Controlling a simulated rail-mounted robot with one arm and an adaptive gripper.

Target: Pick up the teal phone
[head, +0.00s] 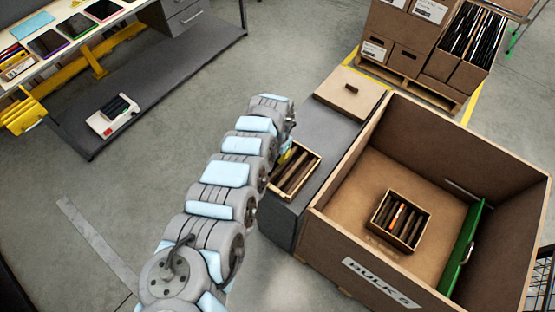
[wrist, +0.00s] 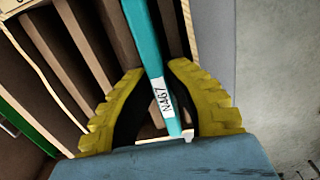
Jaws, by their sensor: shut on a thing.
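The teal phone (wrist: 147,45) stands on edge in the wrist view, with a white label reading N467 on its near end. My gripper (wrist: 157,72) has its yellow fingers on both sides of the phone and is shut on it. The phone is still between the brown dividers of a small open carton (wrist: 192,25), at least at its far end; I cannot tell how deep it sits. In the head view the small carton (head: 313,170) sits on the grey block, and my arm partly covers it. The phone cannot be made out there.
A large wooden crate (head: 333,232) stands right of the grey block (head: 337,118). Inside it are another small divided carton (head: 379,222) and a green panel (head: 468,240). A lidded box (head: 349,90) sits at the block's far end. Stacked cartons (head: 401,65) stand behind.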

